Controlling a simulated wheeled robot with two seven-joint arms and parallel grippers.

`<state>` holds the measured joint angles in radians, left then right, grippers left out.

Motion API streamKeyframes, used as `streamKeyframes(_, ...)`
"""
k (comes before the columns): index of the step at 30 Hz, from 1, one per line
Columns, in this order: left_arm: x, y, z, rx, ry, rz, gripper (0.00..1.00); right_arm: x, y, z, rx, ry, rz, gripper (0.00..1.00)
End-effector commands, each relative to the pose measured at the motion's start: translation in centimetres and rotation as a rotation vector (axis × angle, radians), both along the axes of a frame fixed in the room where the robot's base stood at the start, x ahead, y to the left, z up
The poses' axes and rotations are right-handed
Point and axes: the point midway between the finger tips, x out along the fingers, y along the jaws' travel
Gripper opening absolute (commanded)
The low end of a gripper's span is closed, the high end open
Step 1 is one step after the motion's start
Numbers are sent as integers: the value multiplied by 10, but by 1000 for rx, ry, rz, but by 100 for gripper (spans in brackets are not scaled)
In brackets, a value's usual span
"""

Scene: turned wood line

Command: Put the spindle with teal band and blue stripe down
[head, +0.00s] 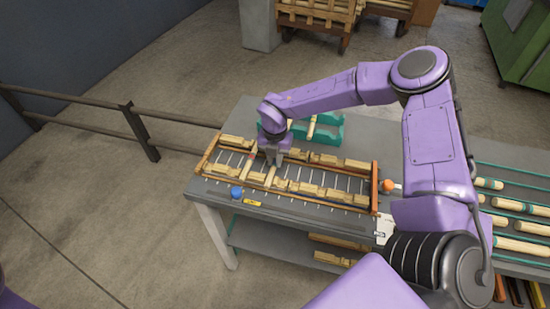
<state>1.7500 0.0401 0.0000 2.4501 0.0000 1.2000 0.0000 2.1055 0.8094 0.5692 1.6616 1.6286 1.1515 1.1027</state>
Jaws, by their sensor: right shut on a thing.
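My right gripper (274,164) points down over the rack (376,188) on the grey table. It is shut on a slim pale wooden spindle (270,177) whose near end shows just below the fingers. The fingers and wrist hide much of it. Its teal band and blue stripe cannot be made out at this size. I cannot tell whether it touches the rack. The rack has an orange-brown frame, thin metal rods across it and two rows of notched wooden blocks. My left gripper is not in view.
A teal stand (328,133) holding a pale spindle is behind the rack. A blue knob (236,191) and an orange knob (387,185) sit by the rack's edges. Pale rods with green ends (520,245) lie at the right. A dark railing (135,125) runs left of the table.

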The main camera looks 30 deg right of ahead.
Motion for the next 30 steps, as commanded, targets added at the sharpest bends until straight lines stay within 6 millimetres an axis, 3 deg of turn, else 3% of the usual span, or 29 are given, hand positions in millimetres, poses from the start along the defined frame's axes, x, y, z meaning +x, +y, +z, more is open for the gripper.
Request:
streamKeyframes(1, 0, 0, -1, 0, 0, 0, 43, 0, 0, -1, 0, 0, 0, 24)
streamKeyframes(3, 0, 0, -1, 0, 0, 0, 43, 0, 0, -1, 0, 0, 0, 43)
streamKeyframes(11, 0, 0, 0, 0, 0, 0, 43, 0, 0, 0, 0, 0, 0, 43)
streamKeyframes(14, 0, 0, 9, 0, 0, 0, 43, 0, 0, 10, -1, -1, 1, 43)
streamKeyframes(15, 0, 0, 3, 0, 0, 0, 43, 1, 0, 12, 0, -4, 0, 43)
streamKeyframes(24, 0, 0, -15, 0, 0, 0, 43, 1, 0, 86, 0, -6, 0, 43)
streamKeyframes(30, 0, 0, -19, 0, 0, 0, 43, 0, 0, 119, 1, -1, 0, 43)
